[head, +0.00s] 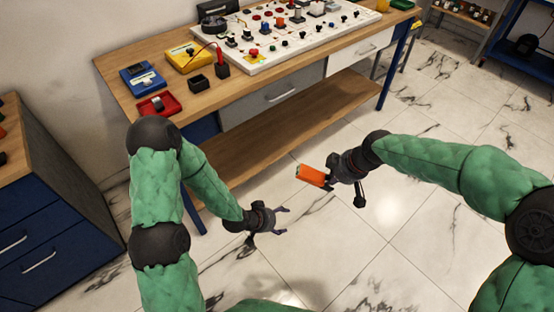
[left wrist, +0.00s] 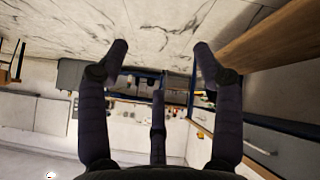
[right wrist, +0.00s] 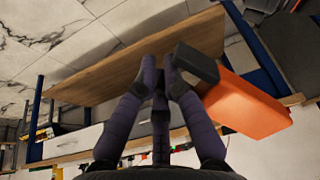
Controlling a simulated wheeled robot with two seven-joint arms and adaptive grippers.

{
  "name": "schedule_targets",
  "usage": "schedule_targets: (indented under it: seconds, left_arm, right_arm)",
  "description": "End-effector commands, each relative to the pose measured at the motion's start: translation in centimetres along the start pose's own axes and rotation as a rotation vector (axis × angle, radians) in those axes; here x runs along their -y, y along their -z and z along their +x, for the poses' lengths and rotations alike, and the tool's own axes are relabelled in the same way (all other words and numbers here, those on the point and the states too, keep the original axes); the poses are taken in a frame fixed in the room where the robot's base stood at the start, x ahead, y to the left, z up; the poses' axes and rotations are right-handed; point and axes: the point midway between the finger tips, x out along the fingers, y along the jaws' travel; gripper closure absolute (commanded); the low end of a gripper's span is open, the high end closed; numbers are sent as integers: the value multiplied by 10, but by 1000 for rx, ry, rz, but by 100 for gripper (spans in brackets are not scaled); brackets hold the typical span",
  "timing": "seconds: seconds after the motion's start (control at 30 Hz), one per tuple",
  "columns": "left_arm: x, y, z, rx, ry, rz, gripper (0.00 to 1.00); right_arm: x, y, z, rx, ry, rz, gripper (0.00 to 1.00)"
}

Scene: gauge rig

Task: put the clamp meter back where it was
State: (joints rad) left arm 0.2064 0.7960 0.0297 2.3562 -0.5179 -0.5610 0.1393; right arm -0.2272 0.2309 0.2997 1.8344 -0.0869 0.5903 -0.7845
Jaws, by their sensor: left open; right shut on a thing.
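The clamp meter (head: 312,175), an orange body with a dark end, is in my right gripper (head: 332,177), held over the floor in front of the bench. In the right wrist view the orange body (right wrist: 248,106) sticks out to the right of the fingers, tilted, with its dark end at the fingertips. My right gripper is shut on it. My left gripper (head: 281,221) is open and empty, low over the floor left of the meter. In the left wrist view its fingers (left wrist: 160,60) are spread with nothing between them.
The wooden bench (head: 120,65) carries a blue device (head: 142,78), a yellow device (head: 188,58), a red tray (head: 158,106), black boxes (head: 200,84) and a white panel (head: 262,62) with several knobs. A lower shelf (head: 260,150) looks bare. A blue cabinet (head: 50,235) stands left.

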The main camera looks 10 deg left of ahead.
Motion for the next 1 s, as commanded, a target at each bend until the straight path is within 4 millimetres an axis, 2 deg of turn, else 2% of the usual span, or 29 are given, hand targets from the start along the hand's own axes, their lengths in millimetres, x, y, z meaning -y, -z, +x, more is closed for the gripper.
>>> schedule_targets:
  seconds: [0.03, 0.2, 0.3, 0.5, 0.73, 1.0]
  left_arm:
    - [-3, 24, -4, -59, -27, 50, 33]
    - [-23, 92, -23, -225, -134, 218, 33]
    - [-38, 125, -39, -307, -202, 321, 33]
    - [-69, 173, -79, -431, -340, 536, 33]
    - [-101, 199, -131, -497, -497, 796, 33]
    - [-118, 194, -188, -448, -655, 1095, 33]
  right_arm:
    - [0, 0, 0, -1, -1, 0, 100]
    - [0, 0, 0, -1, -1, 1, 100]
    - [0, 0, 0, -1, -1, 1, 100]
    - [0, 0, 0, -1, -1, 1, 100]
    - [0, 0, 0, -1, -1, 1, 100]
    - [0, 0, 0, -1, -1, 1, 100]
